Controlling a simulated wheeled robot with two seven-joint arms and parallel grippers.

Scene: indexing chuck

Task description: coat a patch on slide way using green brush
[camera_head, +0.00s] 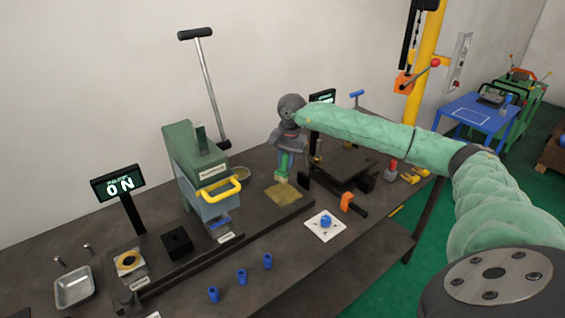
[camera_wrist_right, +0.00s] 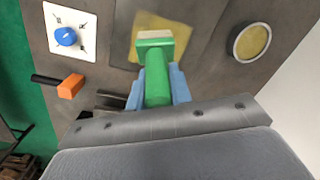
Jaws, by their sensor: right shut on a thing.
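My right gripper (camera_head: 286,152) is shut on the green brush (camera_head: 283,165), which points down. In the right wrist view my right gripper's blue fingers (camera_wrist_right: 159,88) clasp the brush's green handle (camera_wrist_right: 157,86). The brush's pale head (camera_wrist_right: 155,40) overlaps the yellowish patch (camera_wrist_right: 185,32) in that view. In the head view the patch (camera_head: 284,195) lies on the dark slide way (camera_head: 303,207), just below the brush head. I cannot tell whether the bristles touch it. My left gripper is in neither view.
A round tin with yellowish contents (camera_wrist_right: 252,42) stands beside the patch. A green machine with a yellow handle (camera_head: 220,188) is to the left. A white plate with a blue knob (camera_head: 326,222) and an orange-handled part (camera_head: 347,201) are to the right. Blue pegs (camera_head: 241,275) stand in front.

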